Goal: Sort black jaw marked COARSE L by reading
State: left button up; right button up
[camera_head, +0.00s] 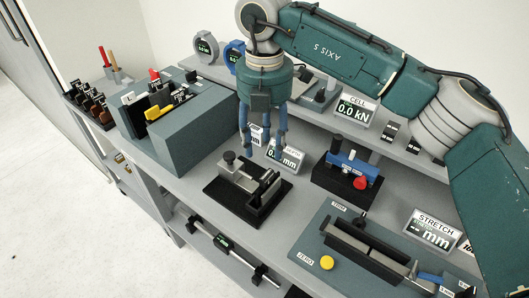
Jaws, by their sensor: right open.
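My right gripper (261,152) hangs from the upper middle with its blue fingers apart and empty, above and behind a small grey clamp fixture on a black base (232,200). A grey-teal sorting box (188,130) stands to its left. Its slots hold black pieces (158,96) and a yellow one (165,107); a white tag at its left reads L. Small black pieces with white labels (90,100) stand in a rack at the far left. I cannot read COARSE L on any piece. My left gripper is not in view.
A blue device with a red knob (360,183) stands right of the clamp. A teal panel (317,245) with a yellow button (326,262) lies at the front right. A lower shelf holds a long caliper (222,242).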

aim_at(264, 174)
jog(key=shift+f, duration=0.25)
jog(key=shift+s+f, duration=0.15)
jog(key=shift+f, duration=0.1)
notch_tip(264, 174, down, 10)
jog(key=p, duration=0.3)
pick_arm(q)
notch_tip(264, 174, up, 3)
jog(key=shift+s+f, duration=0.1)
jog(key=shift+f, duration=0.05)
pick_arm(e)
jog(key=shift+c, duration=0.3)
grip_shut()
jog(key=shift+r, duration=0.1)
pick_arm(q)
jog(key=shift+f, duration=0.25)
pick_arm(e)
jog(key=shift+a, duration=0.1)
